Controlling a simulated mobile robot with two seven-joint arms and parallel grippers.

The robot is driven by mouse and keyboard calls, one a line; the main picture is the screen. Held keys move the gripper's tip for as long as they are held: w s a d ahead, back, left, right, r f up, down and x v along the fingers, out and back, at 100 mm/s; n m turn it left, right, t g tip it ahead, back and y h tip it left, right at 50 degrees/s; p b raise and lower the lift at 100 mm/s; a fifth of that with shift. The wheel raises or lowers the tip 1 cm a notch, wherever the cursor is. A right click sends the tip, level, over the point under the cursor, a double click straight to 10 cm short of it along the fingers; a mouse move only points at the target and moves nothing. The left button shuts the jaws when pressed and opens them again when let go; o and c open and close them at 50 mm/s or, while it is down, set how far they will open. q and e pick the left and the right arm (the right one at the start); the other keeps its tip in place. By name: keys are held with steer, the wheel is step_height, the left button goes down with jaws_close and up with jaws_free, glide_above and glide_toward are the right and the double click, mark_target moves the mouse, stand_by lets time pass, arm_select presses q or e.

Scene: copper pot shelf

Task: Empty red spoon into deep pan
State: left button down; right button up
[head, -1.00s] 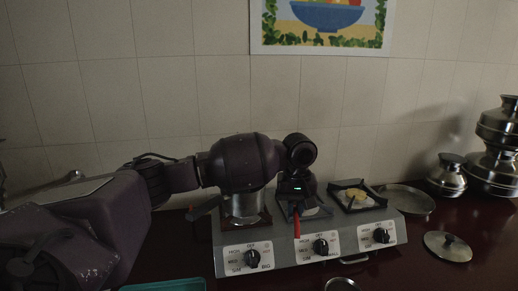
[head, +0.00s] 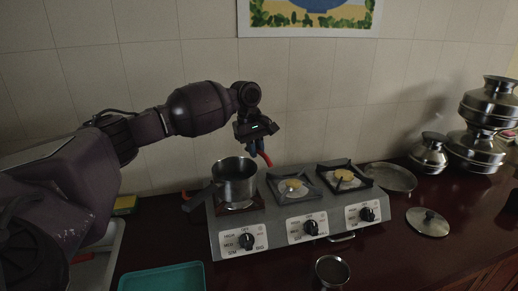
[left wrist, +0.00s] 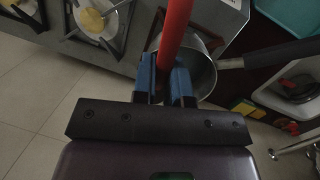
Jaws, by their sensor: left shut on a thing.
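The deep pan (head: 234,188) is a metal pot standing upright on the left burner of the stove, its dark handle pointing left. My left gripper (head: 257,146) is above and slightly right of the pan, shut on the red spoon (head: 266,159). In the left wrist view, the blue fingertips (left wrist: 167,84) clamp the spoon's red handle (left wrist: 176,28), which crosses in front of the deep pan (left wrist: 205,72). The spoon's bowl and anything in it cannot be made out. My right gripper is not in view.
The grey stove (head: 280,232) has two more burners to the right, apparently empty. A steel cup (head: 332,270) stands in front, a teal tray (head: 163,279) at front left. A lid (head: 428,222), a shallow plate (head: 390,177) and stacked metal pots (head: 478,148) are at right.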

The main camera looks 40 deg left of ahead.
arm_select(q)
steer(key=a+h+b, duration=0.1)
steer(key=h+b, duration=0.1)
steer(key=a+t+h+b, duration=0.1)
steer(key=h+b, duration=0.1)
steer(key=b, duration=0.1)
steer(key=s+a+t+h+b, duration=0.1)
steer(key=a+h+b, duration=0.1)
steer(key=b, duration=0.1)
steer(key=shift+s+f+h, duration=0.1)
steer(key=shift+f+h, duration=0.2)
steer(key=shift+f, duration=0.1)
stand_by(1.3)
steer(key=shift+a, duration=0.1)
steer(key=h+b, duration=0.2)
steer(key=b, duration=0.1)
steer(key=shift+s+a+r+t, duration=0.15)
steer(key=shift+a+r+t, duration=0.05)
steer(key=shift+a+t, duration=0.2)
